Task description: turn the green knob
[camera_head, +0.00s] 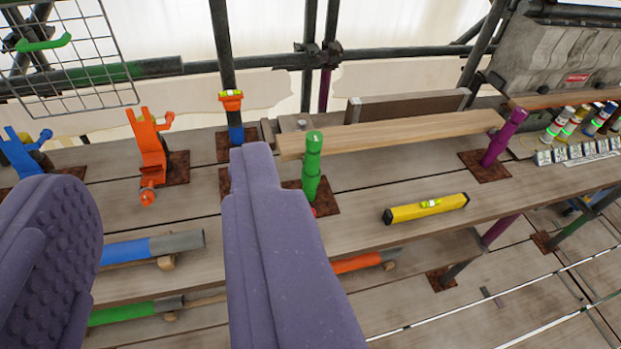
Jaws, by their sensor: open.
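A green upright piece (312,165) with a rounded, ringed top stands on a rusty square plate on the plank bench; it is the most knob-like green thing in view. Its lower left side is close to or partly behind my right finger in the picture. My gripper (155,185) is open, with two purple padded fingers at the left and centre. No object is held between them. An orange clamp-like fitting (150,150) shows beyond the gap. A green curved handle (45,45) also shows by the wire mesh at the upper left.
A yellow spirit level (425,208) lies on the bench at right. A purple post (503,138) stands behind it, and a wooden board (400,131) spans behind the green piece. Blue fitting (22,150) is at left. Scaffold tubes rise at the back. Several small bottles stand far right.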

